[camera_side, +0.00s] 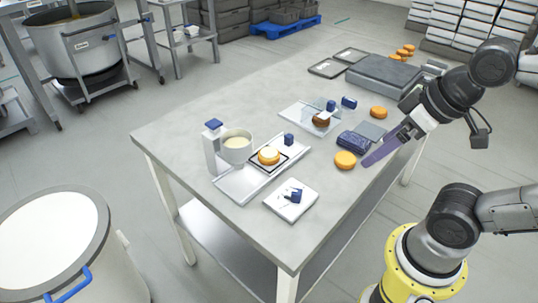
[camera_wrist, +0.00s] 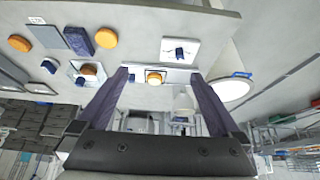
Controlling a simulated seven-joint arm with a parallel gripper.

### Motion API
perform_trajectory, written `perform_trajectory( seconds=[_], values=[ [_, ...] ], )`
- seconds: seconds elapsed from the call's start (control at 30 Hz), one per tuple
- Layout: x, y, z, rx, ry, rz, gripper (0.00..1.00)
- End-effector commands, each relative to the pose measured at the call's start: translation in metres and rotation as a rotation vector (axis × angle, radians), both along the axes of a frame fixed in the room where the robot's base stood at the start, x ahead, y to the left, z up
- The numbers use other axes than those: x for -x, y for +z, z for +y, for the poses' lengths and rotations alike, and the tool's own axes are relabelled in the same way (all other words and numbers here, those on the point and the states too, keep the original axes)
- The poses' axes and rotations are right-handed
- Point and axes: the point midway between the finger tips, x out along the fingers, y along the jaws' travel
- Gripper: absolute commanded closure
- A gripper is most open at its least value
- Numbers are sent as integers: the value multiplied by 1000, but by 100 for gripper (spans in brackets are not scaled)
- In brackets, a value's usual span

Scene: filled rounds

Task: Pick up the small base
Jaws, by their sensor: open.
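A round orange base (camera_side: 345,160) lies on the table near its right edge; it shows at upper left in the wrist view (camera_wrist: 106,38). Another orange base (camera_side: 378,112) lies farther back, also at the far upper left of the wrist view (camera_wrist: 19,43). The farther one looks slightly smaller, but I cannot tell their true sizes. My gripper (camera_side: 366,162) has long purple fingers, apart and empty, slanting down close to the right of the nearer base. In the wrist view the open fingers (camera_wrist: 159,73) spread either side of the tray with a cream-topped round (camera_wrist: 154,77).
A brown round (camera_side: 321,120) is on another plate. A dark blue pack (camera_side: 352,143) lies close behind the nearer base.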

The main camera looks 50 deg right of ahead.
Motion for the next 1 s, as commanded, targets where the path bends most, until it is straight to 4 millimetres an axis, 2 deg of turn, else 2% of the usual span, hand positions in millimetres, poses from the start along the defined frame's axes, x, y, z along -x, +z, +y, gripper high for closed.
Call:
perform_trajectory(
  seconds=[0.17,0.27,0.37,0.47,0.57,0.67,0.77,0.87,1.0],
  values=[
    [0,0,0,-12,-22,1,0],
    [2,-1,0,-56,-102,12,0],
    [-2,14,2,-138,-235,0,0],
    [-16,34,5,-237,-396,6,0],
    [-39,54,7,-335,-573,39,0],
    [-72,71,8,-430,-769,87,0],
    [-108,80,8,-506,-958,145,0],
    [-146,80,6,-560,-1132,205,0],
    [-200,66,1,-602,-1340,284,0]
  ],
)
